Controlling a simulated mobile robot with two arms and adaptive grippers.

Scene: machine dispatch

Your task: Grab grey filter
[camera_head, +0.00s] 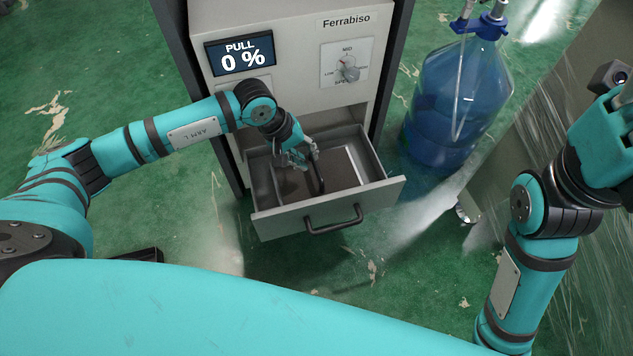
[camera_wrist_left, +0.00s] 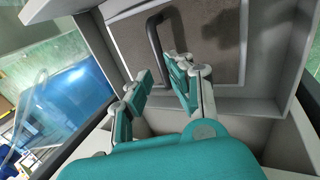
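The grey filter (camera_head: 342,176) lies in the open drawer (camera_head: 278,225) of the machine, a flat grey-brown panel with a pale border and a dark loop handle. In the left wrist view the filter (camera_wrist_left: 212,35) fills the upper middle, with its handle (camera_wrist_left: 153,36) standing up from it. My left gripper (camera_head: 297,155) is over the drawer's left part, close to the handle.
The machine (camera_head: 290,25) has a display reading "PULL 0 %" (camera_head: 239,53) and a dial (camera_head: 347,68) above the drawer. The drawer's front has a dark handle (camera_head: 333,222). A blue water bottle (camera_head: 455,100) stands to the right. Green floor is open in front.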

